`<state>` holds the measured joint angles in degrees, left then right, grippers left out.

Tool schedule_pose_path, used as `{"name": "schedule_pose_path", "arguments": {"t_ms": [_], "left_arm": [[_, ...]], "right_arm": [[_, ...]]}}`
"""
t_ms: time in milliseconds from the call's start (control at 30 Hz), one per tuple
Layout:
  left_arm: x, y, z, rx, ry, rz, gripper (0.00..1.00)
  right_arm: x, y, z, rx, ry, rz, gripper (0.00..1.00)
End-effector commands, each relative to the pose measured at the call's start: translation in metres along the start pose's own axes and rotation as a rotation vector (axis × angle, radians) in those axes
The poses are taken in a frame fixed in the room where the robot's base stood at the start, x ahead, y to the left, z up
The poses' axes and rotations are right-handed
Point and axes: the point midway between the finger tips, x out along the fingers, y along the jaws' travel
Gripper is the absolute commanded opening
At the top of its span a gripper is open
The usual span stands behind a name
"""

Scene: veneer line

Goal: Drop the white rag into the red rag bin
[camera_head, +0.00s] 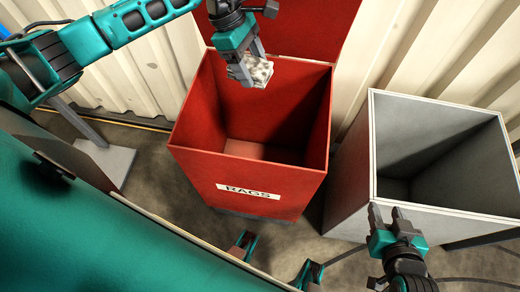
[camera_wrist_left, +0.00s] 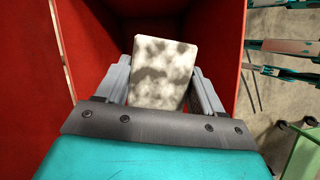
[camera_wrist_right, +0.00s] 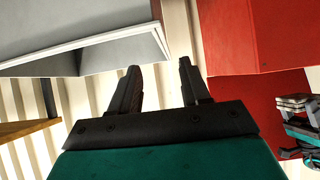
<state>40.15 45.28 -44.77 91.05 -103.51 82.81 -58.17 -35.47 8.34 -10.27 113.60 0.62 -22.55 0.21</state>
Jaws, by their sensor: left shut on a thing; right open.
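The white rag (camera_head: 256,72), blotched with grey, is held by my left gripper (camera_head: 246,70) over the back part of the red rag bin (camera_head: 190,140). In the left wrist view the rag (camera_wrist_left: 162,72) sits between the two fingers, with the bin's red wall (camera_wrist_left: 222,40) around it. The bin is open at the top, carries a RAGS label and looks empty inside. My right gripper (camera_head: 392,218) is open and empty at the front left corner of the grey bin. Its spread fingers (camera_wrist_right: 158,88) show in the right wrist view.
An open grey bin (camera_head: 345,175) stands right of the red bin and looks empty. The red bin's raised lid (camera_head: 290,28) stands behind it, near a cream corrugated wall (camera_head: 150,75). Concrete floor (camera_head: 160,185) shows left of the red bin.

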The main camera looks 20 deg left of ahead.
Motion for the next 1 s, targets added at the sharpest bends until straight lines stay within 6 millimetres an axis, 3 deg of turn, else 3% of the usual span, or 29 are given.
{"name": "schedule_pose_path", "arguments": {"t_ms": [200,567,600,867,1000], "left_arm": [[0.027,0.000,-0.011,0.000,0.000,-0.002,0.35],[0.030,0.000,-0.012,0.002,0.000,-0.001,0.35],[0.030,0.000,-0.012,0.002,0.000,-0.001,0.71],[0.030,0.000,-0.012,0.002,0.000,-0.001,0.96],[0.030,0.000,-0.012,0.001,0.000,-0.001,0.97]], "right_arm": [[0.008,-0.006,-0.001,0.004,0.014,-0.015,0.47],[0.009,-0.009,-0.011,0.002,0.030,-0.023,0.47],[0.009,-0.009,-0.011,0.002,0.030,-0.023,0.47],[0.009,-0.008,-0.008,-0.003,0.027,-0.023,0.47],[0.010,-0.008,-0.007,-0.004,0.024,-0.023,0.47]]}}
